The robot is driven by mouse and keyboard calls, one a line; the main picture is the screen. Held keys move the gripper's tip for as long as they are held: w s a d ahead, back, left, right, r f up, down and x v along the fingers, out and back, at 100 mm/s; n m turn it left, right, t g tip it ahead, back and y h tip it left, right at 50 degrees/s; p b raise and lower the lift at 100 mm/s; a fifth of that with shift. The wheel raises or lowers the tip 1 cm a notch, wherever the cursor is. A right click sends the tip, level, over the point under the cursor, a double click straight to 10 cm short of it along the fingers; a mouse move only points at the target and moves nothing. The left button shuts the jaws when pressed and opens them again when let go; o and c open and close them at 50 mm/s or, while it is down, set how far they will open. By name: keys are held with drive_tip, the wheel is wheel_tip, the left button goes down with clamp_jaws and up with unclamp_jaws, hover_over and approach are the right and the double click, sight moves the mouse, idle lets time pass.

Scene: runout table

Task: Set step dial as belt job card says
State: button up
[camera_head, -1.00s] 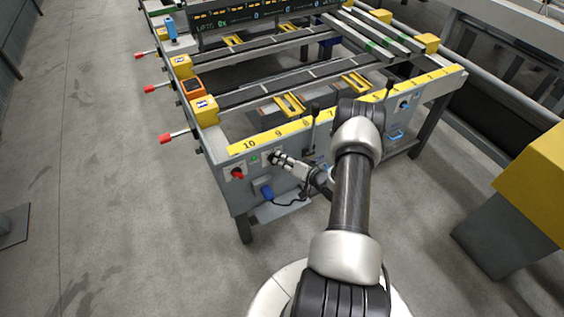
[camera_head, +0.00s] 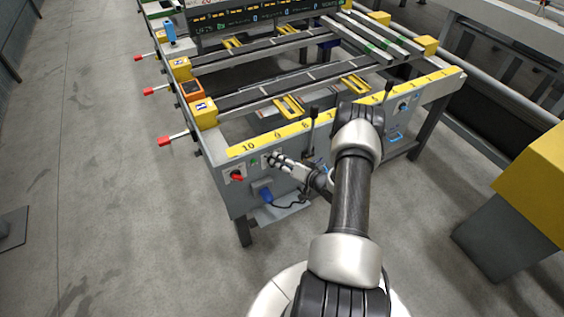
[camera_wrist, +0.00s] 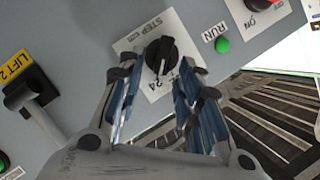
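The step dial (camera_wrist: 161,56) is a black knob on a white plate (camera_wrist: 128,44) marked "STEP cm" in the wrist view. I cannot make out a belt job card in either view.
A green RUN button (camera_wrist: 222,45) and an ON switch (camera_wrist: 258,4) are right of the dial in the wrist view. A black lever (camera_wrist: 30,92) with a yellow LIFT 2 label (camera_wrist: 15,66) is left. A red knob (camera_head: 237,176) and blue fitting (camera_head: 265,194) are near my gripper.

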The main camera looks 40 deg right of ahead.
drive_tip(key=v, duration=1.2)
idle(0.4)
